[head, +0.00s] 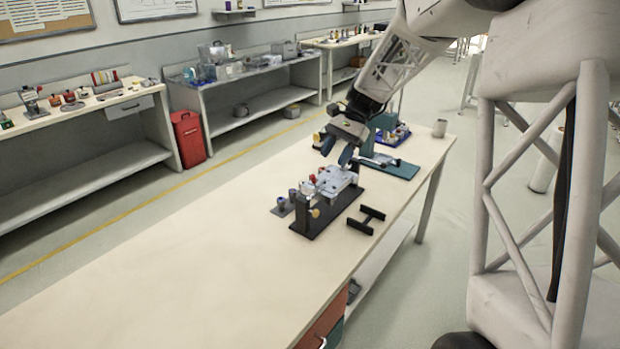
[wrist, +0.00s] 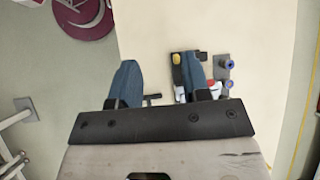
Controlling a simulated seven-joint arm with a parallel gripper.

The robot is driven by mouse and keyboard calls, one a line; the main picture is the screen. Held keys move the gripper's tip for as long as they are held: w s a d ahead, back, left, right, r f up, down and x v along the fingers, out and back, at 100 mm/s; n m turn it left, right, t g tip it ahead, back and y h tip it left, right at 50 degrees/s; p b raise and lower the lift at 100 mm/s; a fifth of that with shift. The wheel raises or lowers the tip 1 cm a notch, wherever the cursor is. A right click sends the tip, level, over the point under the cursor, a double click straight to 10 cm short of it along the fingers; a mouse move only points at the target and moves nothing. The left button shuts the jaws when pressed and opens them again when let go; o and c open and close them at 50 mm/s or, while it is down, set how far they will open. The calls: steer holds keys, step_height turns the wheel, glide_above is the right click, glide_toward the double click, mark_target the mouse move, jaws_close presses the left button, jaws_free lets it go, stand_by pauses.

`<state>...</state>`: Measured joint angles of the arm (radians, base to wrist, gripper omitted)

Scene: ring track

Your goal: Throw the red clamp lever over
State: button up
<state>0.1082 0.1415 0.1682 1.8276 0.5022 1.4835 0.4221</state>
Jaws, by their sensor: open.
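The clamp fixture (head: 335,181) is a pale metal plate on a black base on the bench, with a small red part, seemingly the clamp lever (head: 312,178), at its left side. My gripper (head: 338,148) is open and empty, above the far end of the fixture and apart from the lever. In the wrist view my gripper (wrist: 161,80) has its blue fingers spread, and the right finger covers much of the fixture (wrist: 178,73). Small red bits show on both sides of that finger; which one is the lever, and how it is tilted, I cannot tell.
A black H-shaped piece (head: 366,219) lies right of the fixture. Dark pegs (head: 283,205) stand on its left. A teal-based device (head: 390,167) and a grey cup (head: 439,128) stand farther back. The near bench top (head: 190,270) is clear.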

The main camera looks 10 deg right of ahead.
steer(key=s+d+r+n+t+h, duration=0.1)
steer(key=s+n+t+h, duration=0.2)
steer(key=s, duration=1.1)
steer(key=s+r+n+t+h, duration=0.2)
steer(key=s+n+t+h, duration=0.1)
steer(key=s, duration=1.2)
steer(key=n+t+y, duration=0.5)
steer(key=n+t, duration=0.6)
glide_toward(314, 178)
steer(key=x, duration=0.5)
steer(key=shift+w+d+f, duration=0.1)
steer(key=shift+d, duration=0.1)
steer(key=shift+w+a, duration=0.1)
steer(key=shift+w, duration=0.05)
